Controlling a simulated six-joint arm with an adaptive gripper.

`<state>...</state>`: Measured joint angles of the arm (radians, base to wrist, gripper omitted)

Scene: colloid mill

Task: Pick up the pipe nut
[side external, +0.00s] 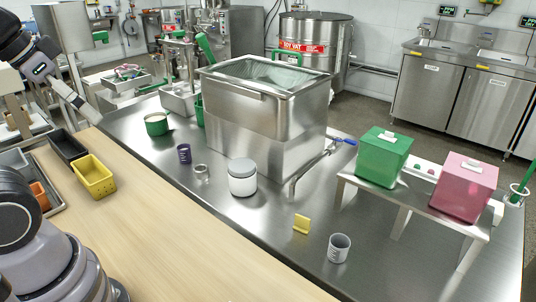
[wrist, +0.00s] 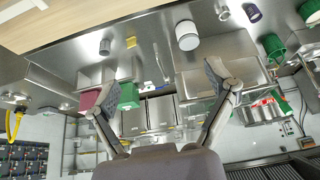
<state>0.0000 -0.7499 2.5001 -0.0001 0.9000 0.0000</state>
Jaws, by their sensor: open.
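The pipe nut appears to be the small silver ring-shaped piece (side external: 201,172) on the steel table, between a dark purple cup (side external: 184,153) and a white lidded jar (side external: 242,177). In the wrist view, where the scene is upside down, it seems to show at the top edge as a small metallic piece (wrist: 222,12), near the purple cup (wrist: 252,12). My gripper (wrist: 152,82) has its two fingers spread wide with nothing between them. It is well away from the nut. In the side view, part of my arm shows at the upper left; its fingertips are not clear there.
A large steel tank (side external: 265,110) stands behind the nut, with a blue-handled valve (side external: 343,142). A yellow piece (side external: 301,223) and a grey cup (side external: 339,247) stand to the front right. Green (side external: 384,157) and pink (side external: 463,187) boxes sit on a raised shelf. The wooden surface (side external: 170,235) is mostly clear.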

